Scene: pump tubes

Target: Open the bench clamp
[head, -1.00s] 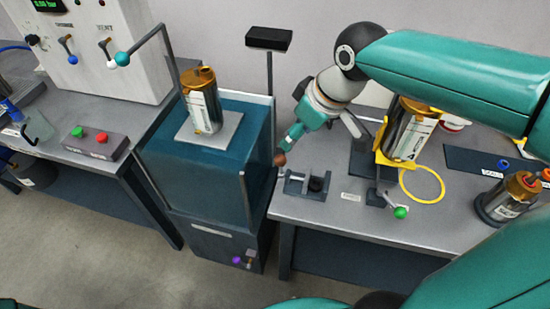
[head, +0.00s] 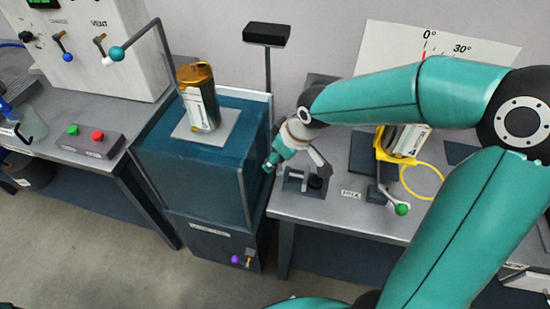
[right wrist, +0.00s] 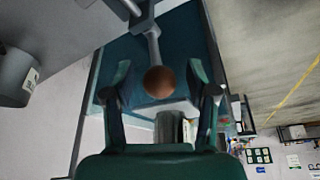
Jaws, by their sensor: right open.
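The grey clamp fixture (head: 303,182) with a black round part stands at the left front of the right bench, by the blue cabinet. Its lever ends in a brown ball knob (right wrist: 160,81), seen in the right wrist view on a thin rod (right wrist: 154,46); in the head view my gripper hides the knob. My right gripper (head: 268,165) is just above and left of the fixture. In the wrist view its open fingers (right wrist: 166,93) stand either side of the knob, with visible gaps on both sides. My left gripper is not in view.
The blue cabinet (head: 170,155) stands close left of the fixture, carrying a gold-topped canister (head: 200,100). A yellow holder (head: 381,145) and a green-knobbed lever (head: 401,209) are to the right. Bare bench (head: 320,216) shows in front.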

